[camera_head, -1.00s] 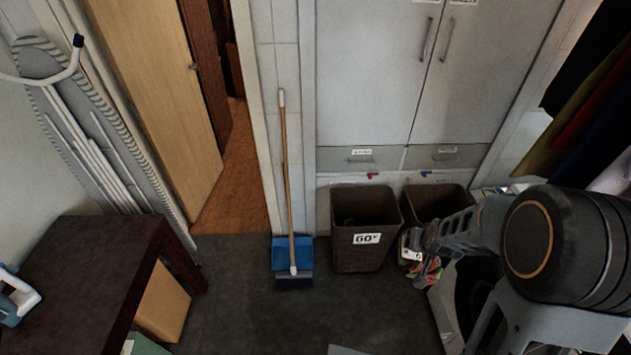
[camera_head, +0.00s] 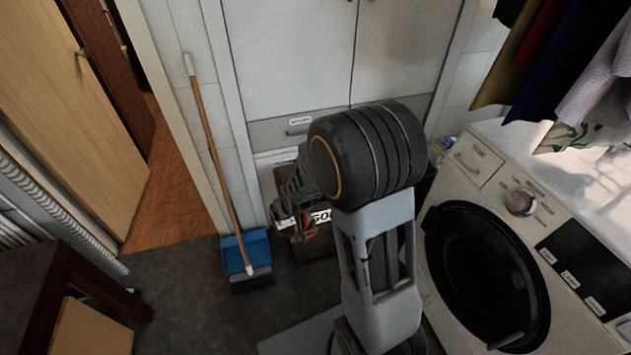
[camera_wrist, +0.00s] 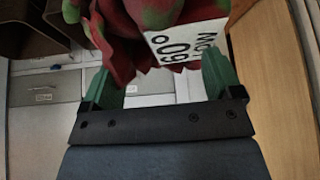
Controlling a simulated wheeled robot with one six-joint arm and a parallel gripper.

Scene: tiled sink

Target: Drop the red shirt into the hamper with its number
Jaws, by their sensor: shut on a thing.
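My gripper (camera_wrist: 162,78) is shut on a red and green patterned shirt (camera_wrist: 115,35). The shirt has a white tag (camera_wrist: 187,42) that shows upside down and reads about "60°" with partly cut-off letters. In the head view, the shirt (camera_head: 309,231) hangs bunched from my gripper (camera_head: 294,200), in front of or over a brown hamper (camera_head: 318,248); the gap between them is unclear. A second dark hamper (camera_head: 426,188) is mostly hidden behind my arm.
A washing machine (camera_head: 560,215) with a round dark door stands at right. A blue dustpan (camera_head: 245,250) and a leaning broom (camera_head: 212,150) stand left of the hamper. Cabinets (camera_head: 290,50) close off the back. Clothes (camera_head: 560,70) hang at upper right. Dark floor (camera_head: 190,290) is clear at left.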

